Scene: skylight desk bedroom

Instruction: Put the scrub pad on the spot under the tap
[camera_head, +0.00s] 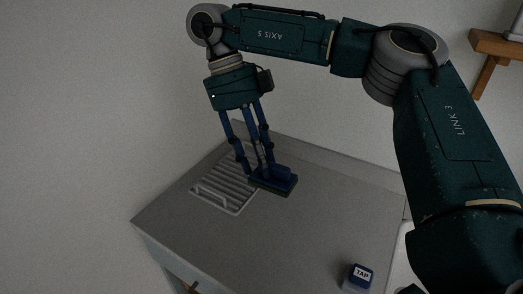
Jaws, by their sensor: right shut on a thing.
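My right gripper (258,170) reaches down from its arm over the grey counter and is shut on the scrub pad (284,184). The pad has a blue upper part and a dark green flat underside. It is at or just above the counter, beside the right edge of a ribbed rack; I cannot tell whether it touches the surface. A small blue block labelled TAP (360,274) stands near the counter's front right, on a pale base. No marked spot shows clearly. My left gripper is not in view.
The grey counter (190,235) is mostly bare between the pad and the TAP block. The ribbed metal rack (212,194) with a handle-like bar lies to the left. Walls stand behind. A wooden shelf (492,46) is at the upper right.

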